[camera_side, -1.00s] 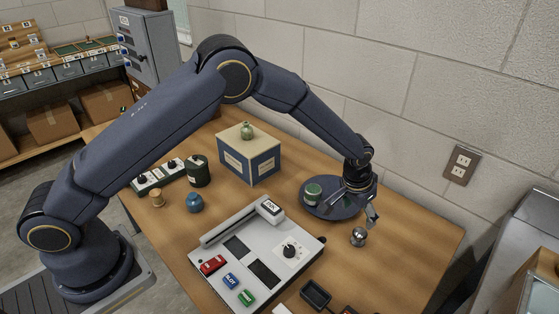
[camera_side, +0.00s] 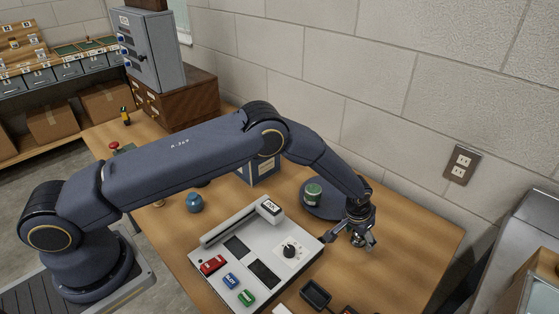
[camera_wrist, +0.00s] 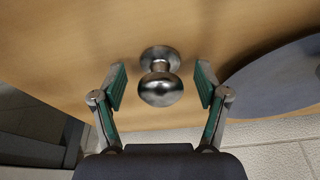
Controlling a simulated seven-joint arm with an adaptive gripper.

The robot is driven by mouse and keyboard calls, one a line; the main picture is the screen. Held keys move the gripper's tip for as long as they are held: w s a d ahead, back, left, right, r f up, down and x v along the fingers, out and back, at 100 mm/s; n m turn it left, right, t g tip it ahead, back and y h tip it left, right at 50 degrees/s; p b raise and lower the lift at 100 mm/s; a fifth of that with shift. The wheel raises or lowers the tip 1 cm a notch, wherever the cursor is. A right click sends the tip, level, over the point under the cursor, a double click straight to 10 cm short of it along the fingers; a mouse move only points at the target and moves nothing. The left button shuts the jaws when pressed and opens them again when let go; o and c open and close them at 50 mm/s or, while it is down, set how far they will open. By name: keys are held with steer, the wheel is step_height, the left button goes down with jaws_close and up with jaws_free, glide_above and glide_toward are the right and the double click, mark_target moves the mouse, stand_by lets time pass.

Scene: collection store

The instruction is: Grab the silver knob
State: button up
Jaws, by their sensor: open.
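The silver knob (camera_wrist: 160,88) is a shiny metal piece with a round head, a narrow neck and a wider foot, standing on the wooden table. In the wrist view it lies between and slightly beyond the fingertips of my gripper (camera_wrist: 161,80), with a gap on each side. The green-padded fingers are spread and hold nothing. In the side view my gripper (camera_side: 350,241) is low over the table at the knob (camera_side: 357,241), which is partly hidden by the fingers.
A grey control panel (camera_side: 213,254) with a black dial lies to the left. A small black tray (camera_side: 315,293) is in front. The table right of the knob is clear.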

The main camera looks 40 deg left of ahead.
steer(key=shift+c, duration=0.2)
steer(key=c, duration=1.4)
steer(key=shift+o, duration=0.2)
steer(key=shift+r, duration=0.1)
